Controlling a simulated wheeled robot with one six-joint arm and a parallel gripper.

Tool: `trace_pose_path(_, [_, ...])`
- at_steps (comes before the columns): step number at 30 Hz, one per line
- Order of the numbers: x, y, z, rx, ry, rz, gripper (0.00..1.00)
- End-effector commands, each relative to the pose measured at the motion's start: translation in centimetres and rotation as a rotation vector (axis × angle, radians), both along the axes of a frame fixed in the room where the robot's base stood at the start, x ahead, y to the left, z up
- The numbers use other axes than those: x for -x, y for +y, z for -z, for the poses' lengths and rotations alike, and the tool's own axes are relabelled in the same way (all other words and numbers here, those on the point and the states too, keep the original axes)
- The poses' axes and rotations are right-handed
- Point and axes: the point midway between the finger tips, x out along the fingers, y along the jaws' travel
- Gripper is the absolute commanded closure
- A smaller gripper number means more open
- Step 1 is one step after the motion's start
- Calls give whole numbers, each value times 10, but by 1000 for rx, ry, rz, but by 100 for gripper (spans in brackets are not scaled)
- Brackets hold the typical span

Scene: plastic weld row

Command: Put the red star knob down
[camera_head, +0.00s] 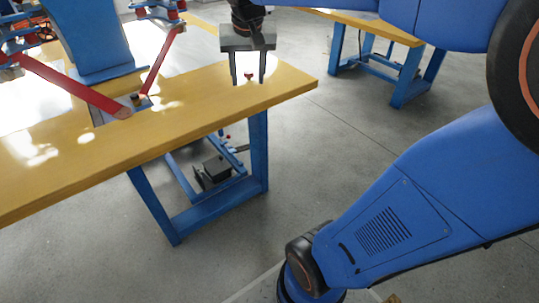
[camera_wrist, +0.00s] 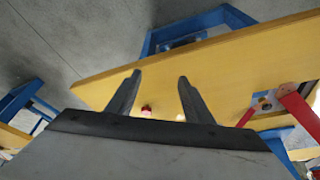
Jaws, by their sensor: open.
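The small red star knob (camera_head: 249,75) sits on the yellow tabletop near its right end in the head view. My gripper (camera_head: 248,82) is above it, fingers pointing down, with the knob showing between the two fingertips. In the wrist view the knob (camera_wrist: 146,111) also shows between the open fingers (camera_wrist: 159,76), nearer the left finger. The gripper is open and I see no contact between the fingers and the knob.
The yellow table (camera_head: 190,110) has blue legs and a clear top around the knob. A blue machine with red arms (camera_head: 85,90) stands on it at left. Another table (camera_head: 370,28) stands at back right. Grey floor is open between them.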

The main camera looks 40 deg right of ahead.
Motion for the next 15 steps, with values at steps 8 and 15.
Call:
trace_pose_path(8, [94, 35, 40, 13, -34, -210, 53])
trace_pose_path(15, [161, 56, 86, 28, -61, -373, 53])
